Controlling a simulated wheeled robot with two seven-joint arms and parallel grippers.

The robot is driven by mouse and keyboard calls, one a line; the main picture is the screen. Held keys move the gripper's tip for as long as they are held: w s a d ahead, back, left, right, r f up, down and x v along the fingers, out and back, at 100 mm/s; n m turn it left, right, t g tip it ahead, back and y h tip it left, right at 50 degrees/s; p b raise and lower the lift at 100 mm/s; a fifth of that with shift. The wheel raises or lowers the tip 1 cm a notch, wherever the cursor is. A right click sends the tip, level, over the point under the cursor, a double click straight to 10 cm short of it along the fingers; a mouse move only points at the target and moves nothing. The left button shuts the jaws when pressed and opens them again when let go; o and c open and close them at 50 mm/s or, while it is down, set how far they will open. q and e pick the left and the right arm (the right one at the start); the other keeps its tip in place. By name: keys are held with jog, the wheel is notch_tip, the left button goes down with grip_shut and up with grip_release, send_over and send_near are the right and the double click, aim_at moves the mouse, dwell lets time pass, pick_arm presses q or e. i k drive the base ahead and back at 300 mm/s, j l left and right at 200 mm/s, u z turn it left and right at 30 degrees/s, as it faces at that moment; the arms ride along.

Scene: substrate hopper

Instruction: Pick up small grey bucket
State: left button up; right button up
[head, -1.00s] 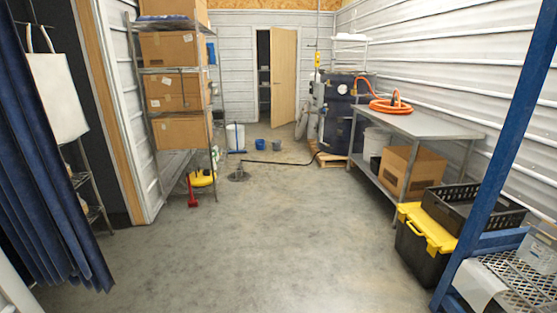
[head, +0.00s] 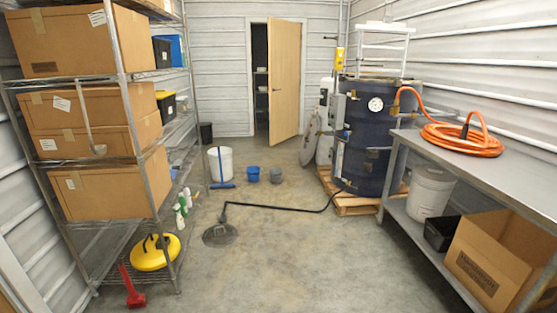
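A small grey bucket (head: 276,175) stands on the concrete floor ahead, near the middle of the head view. A small blue bucket (head: 253,174) stands just to its left, with a narrow gap between them. Neither of my grippers is in view.
A white bucket (head: 220,164) stands left of the blue one. A round drain cover (head: 220,235) with a black hose (head: 285,208) crosses the floor in front. Shelving (head: 130,160) lines the left, a steel table (head: 480,165) the right. A dark drum (head: 362,150) sits on a pallet.

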aim_at(276, 176)
jog(key=i, duration=4.25)
jog(key=i+z, duration=0.1)
jog(key=i, duration=0.55)
jog(key=i+j, duration=0.15)
jog(key=i, duration=0.5)
jog(key=i+z, duration=0.1)
jog(key=i, duration=0.55)
jog(key=i+j+z, duration=0.1)
jog(key=i, duration=0.55)
jog(key=j, duration=0.1)
